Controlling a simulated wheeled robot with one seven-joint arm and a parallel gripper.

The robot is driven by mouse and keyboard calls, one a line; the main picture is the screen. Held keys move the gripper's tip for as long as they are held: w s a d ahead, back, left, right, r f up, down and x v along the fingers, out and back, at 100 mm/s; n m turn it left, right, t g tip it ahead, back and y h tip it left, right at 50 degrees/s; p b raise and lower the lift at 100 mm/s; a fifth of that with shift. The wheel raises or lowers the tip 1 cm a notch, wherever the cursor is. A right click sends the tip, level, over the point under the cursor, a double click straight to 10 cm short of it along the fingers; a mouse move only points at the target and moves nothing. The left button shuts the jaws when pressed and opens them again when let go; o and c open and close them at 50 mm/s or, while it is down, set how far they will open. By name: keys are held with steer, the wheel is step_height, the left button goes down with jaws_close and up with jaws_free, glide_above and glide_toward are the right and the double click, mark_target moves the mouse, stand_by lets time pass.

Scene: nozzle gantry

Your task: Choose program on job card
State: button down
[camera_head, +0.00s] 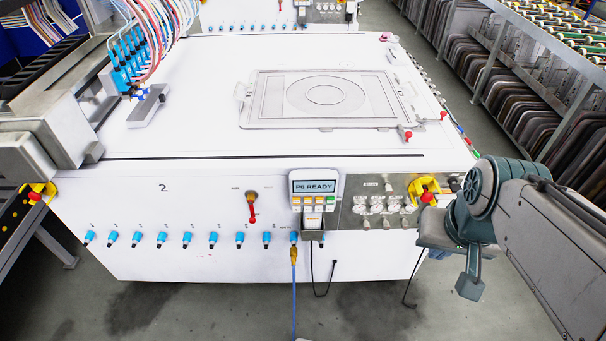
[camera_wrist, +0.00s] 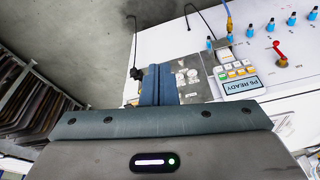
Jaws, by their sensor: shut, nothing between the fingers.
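The control unit (camera_head: 317,202) is on the front face of the white machine. Its display (camera_head: 314,186) reads "P6 READY", with two rows of coloured buttons (camera_head: 314,203) below. A small white card (camera_head: 312,221) sits in a dark holder under the buttons; its print is too small to read. The control unit also shows in the wrist view (camera_wrist: 236,77), right of my fingers, rotated. My gripper (camera_head: 470,288) is right of the unit and apart from it. In the wrist view its fingers (camera_wrist: 158,72) are together and empty, in front of the grey gauge panel.
A steel panel (camera_head: 354,214) with gauges and a yellow-backed red switch (camera_head: 424,189) are right of the control unit. A red lever (camera_head: 252,207) is left of it. Blue fittings line the lower front. A blue hose (camera_head: 294,290) hangs below the unit. A flat frame (camera_head: 325,97) lies on top.

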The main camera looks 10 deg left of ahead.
mark_target(296, 200)
steer(key=w+a+f+m+g+y+b, duration=0.1)
steer(key=a+f+m+y+b, duration=0.6)
steer(key=a, duration=0.4)
steer(key=w+a+f+m+g+y+b, duration=0.15)
steer(key=a+f+m+y+b, duration=0.25)
steer(key=a+f+m+b, duration=0.45)
steer(key=w+a+f+m+t+y+b, duration=0.3)
steer(key=w+a+f+m+t+b, duration=0.4)
steer(key=w+f+m, duration=0.4)
steer(key=m+t+b, duration=0.1)
steer(key=m, duration=0.4)
steer(key=shift+w, duration=0.2)
steer(key=shift+a, duration=0.1)
steer(key=w+a, duration=0.2)
steer(key=w, duration=0.6)
steer(key=shift+w+p, duration=0.25)
steer(key=shift+p, duration=0.2)
steer(key=shift+w+a, duration=0.1)
steer(key=shift+w, duration=0.35)
